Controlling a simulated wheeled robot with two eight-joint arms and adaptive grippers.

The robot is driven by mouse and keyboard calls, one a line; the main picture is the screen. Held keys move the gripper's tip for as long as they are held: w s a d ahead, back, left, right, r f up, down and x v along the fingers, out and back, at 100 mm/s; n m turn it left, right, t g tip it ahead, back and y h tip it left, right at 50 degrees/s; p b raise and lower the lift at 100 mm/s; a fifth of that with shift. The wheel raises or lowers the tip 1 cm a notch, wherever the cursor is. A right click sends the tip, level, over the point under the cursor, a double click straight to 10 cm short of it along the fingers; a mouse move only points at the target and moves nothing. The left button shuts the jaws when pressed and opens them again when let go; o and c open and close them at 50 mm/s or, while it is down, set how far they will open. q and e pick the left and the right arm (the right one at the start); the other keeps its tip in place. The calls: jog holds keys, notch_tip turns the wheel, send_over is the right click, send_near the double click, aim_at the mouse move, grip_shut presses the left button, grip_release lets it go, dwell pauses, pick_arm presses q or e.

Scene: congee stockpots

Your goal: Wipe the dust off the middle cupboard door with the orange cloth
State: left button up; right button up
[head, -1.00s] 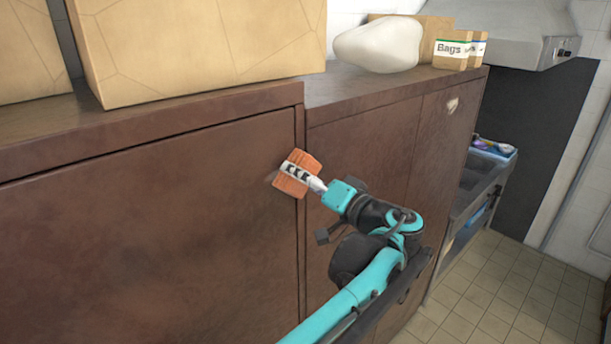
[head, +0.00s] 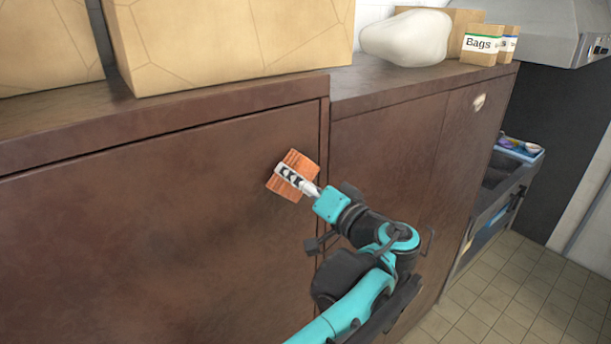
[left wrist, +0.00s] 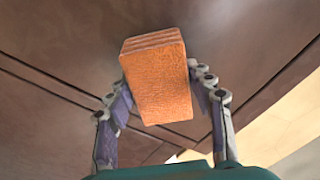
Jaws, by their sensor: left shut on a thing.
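My left gripper (head: 296,178) is shut on the orange cloth (head: 300,160), a folded block-like pad. It holds the cloth at the large brown cupboard door (head: 150,220), near that door's right edge. In the left wrist view the cloth (left wrist: 157,85) sits between the two fingers with the brown surface behind it. I cannot tell whether it touches the door. Another brown door (head: 385,150) lies to the right of a dark vertical gap. The doors look mottled, and I cannot clearly pick out dust. My right gripper is not in view.
Large cardboard boxes (head: 225,40) stand on the cupboard top. A white sack (head: 405,38) and a box marked Bags (head: 482,47) stand further along. The tiled floor (head: 510,295) is clear at the right.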

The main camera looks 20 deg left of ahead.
pick_arm(q)
jog(key=shift+w+d, duration=0.1)
jog(key=shift+d, duration=0.05)
jog(key=shift+d, duration=0.15)
jog(key=shift+v, duration=2.75)
jog(key=v, duration=0.3)
